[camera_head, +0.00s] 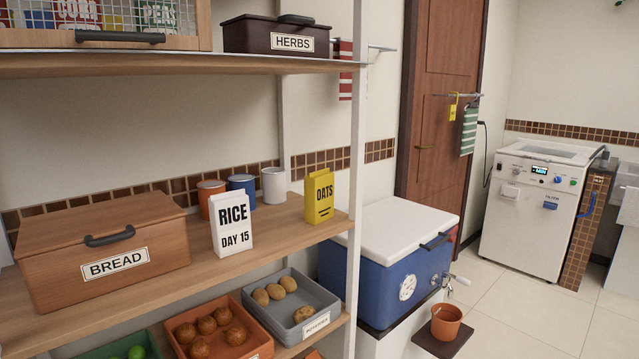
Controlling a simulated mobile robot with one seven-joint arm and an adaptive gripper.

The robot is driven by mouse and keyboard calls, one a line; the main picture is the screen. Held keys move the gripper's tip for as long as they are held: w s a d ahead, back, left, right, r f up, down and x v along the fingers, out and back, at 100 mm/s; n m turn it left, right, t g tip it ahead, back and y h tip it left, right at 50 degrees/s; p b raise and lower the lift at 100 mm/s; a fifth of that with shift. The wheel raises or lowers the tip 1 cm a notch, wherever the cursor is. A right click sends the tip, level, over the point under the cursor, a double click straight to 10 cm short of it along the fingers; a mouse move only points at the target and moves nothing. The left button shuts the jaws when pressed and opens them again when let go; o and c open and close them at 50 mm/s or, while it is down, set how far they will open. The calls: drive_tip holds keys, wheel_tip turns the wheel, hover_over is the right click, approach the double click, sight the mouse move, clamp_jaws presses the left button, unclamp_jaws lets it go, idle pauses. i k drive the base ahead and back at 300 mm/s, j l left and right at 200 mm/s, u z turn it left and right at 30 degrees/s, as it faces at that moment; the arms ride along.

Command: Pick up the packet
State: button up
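Two packets stand upright on the middle shelf (165,298). One is a white packet (232,222) marked "RICE DAY 15", near the front edge, right of the bread box. The other is a yellow packet (319,197) marked "OATS", further right near the shelf's end. A clear gap lies between them at the front. The task names only "the packet", so I cannot tell which one is meant. My gripper is not in view.
A wooden bread box (105,255) stands left of the rice. Several cans (243,186) stand behind the packets. A shelf post (355,160) rises right of the oats. The upper shelf (180,63) hangs above. A blue cooler (390,265) stands right; open floor (520,315) lies beyond.

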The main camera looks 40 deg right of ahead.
sight(318, 186)
drive_tip(key=i+l, duration=0.1)
drive_tip(key=l, duration=1.25)
drive_tip(key=i+l, duration=0.15)
drive_tip(key=l, duration=0.5)
drive_tip(key=i+l, duration=0.1)
drive_tip(key=l, duration=0.55)
drive_tip(key=i+l, duration=0.1)
drive_tip(key=l, duration=1.05)
drive_tip(key=k+l+u, duration=0.1)
drive_tip(key=l, duration=0.35)
drive_tip(key=k+l, duration=0.1)
drive_tip(key=l, duration=0.35)
drive_tip(key=k+l+u, duration=0.1)
drive_tip(key=l, duration=0.4)
drive_tip(key=i+l+z, duration=0.1)
drive_tip(key=z, duration=0.15)
drive_tip(key=i+j, duration=0.1)
drive_tip(key=j, duration=0.55)
drive_tip(key=i+j+u, duration=0.1)
drive_tip(key=j, duration=0.25)
drive_tip(key=i, duration=0.05)
